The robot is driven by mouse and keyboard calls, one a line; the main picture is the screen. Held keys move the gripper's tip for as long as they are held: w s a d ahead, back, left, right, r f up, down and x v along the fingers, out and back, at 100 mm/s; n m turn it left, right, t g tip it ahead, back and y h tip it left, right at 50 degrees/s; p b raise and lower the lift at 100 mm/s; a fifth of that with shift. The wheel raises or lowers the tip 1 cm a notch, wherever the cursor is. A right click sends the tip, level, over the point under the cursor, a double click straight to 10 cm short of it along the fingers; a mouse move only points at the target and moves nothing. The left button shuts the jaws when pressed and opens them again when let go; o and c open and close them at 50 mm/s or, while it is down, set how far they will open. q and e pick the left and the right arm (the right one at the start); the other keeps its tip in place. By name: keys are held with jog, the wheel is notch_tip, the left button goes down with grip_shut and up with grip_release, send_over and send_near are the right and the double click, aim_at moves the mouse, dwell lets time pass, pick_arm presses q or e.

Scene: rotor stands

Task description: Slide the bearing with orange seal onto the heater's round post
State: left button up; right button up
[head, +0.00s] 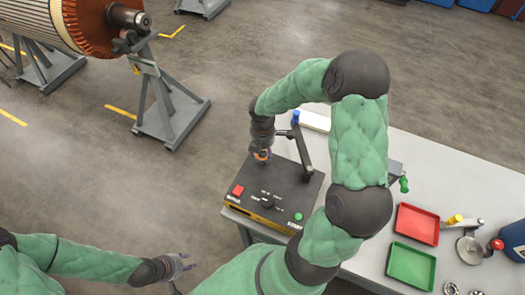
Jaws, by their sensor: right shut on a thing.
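The heater (272,196) is a dark box with a red button, a dial and a green button, standing at the left end of the table. My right gripper (262,158) points down over the heater's back left part. It is shut on the bearing with orange seal (262,155), of which only a small orange edge shows. The round post is hidden by my gripper and the bearing, so I cannot tell whether the bearing is around it or above it. My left gripper (187,263) is empty, its fingers apart, off the table at the lower left.
A dark swing arm with a blue end (295,118) rises beside my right gripper. A red tray (416,224) and a green tray (411,265) lie to the right, with loose metal rings (450,288) nearby. A rotor (75,20) rests on stands at the upper left.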

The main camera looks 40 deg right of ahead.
aim_at(263, 155)
jog(key=shift+f+b, duration=1.2)
jog(key=shift+f, duration=0.75)
dwell(0.6)
jog(key=o, duration=1.4)
jog(key=shift+r, duration=0.1)
jog(key=shift+r+p, duration=3.9)
jog(key=shift+r, duration=0.55)
jog(key=shift+f, duration=0.1)
